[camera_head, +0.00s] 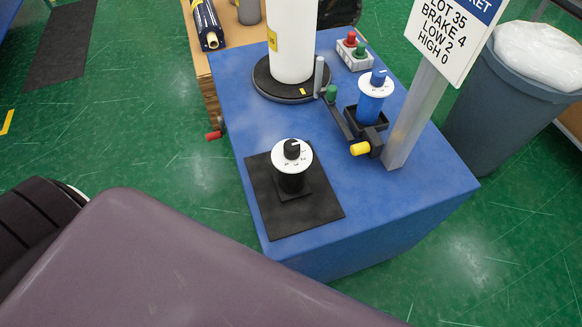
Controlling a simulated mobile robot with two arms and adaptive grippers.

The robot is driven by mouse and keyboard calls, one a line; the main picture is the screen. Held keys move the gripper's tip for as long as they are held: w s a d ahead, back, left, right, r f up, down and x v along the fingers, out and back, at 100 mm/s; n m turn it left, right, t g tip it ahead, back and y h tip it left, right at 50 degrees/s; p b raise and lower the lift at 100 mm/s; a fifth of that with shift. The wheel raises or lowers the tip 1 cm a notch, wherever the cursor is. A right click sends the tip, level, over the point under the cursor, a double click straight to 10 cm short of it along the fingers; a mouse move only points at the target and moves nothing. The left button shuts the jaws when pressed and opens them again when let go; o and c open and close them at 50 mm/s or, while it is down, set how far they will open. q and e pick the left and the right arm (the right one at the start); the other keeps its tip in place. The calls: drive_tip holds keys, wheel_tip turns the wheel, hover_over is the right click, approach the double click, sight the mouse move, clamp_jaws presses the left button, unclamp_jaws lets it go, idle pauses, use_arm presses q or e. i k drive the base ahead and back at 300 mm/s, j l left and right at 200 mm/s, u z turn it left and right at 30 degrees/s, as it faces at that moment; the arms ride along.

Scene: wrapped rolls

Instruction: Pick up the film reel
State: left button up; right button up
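A tall white upright roll (291,45), which looks like the film reel, stands on a round black turntable (268,82) at the back of the blue machine top. Its upper end is cut off by the picture edge. A small yellow label shows on its left side. A dark blue roll with a pale core (207,25) lies at the upper left; I cannot tell whether it is also film. Neither of my grippers shows in this view.
The blue machine top (355,190) carries a white-dial knob (292,156) on a black mat (263,205), a blue dial post (371,98), and a red and green button box (354,52). A sign (452,30) on a post and a grey bin (505,110) stand right.

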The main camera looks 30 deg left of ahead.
sight(291, 183)
drive_tip(key=l+u, duration=0.2)
drive_tip(key=u, duration=0.2)
drive_tip(key=i+l+u, duration=0.1)
drive_tip(key=l+u, duration=0.4)
drive_tip(key=u, duration=0.25)
drive_tip(key=l+u, duration=0.35)
drive_tip(key=k+j, duration=0.25)
drive_tip(key=k, duration=0.25)
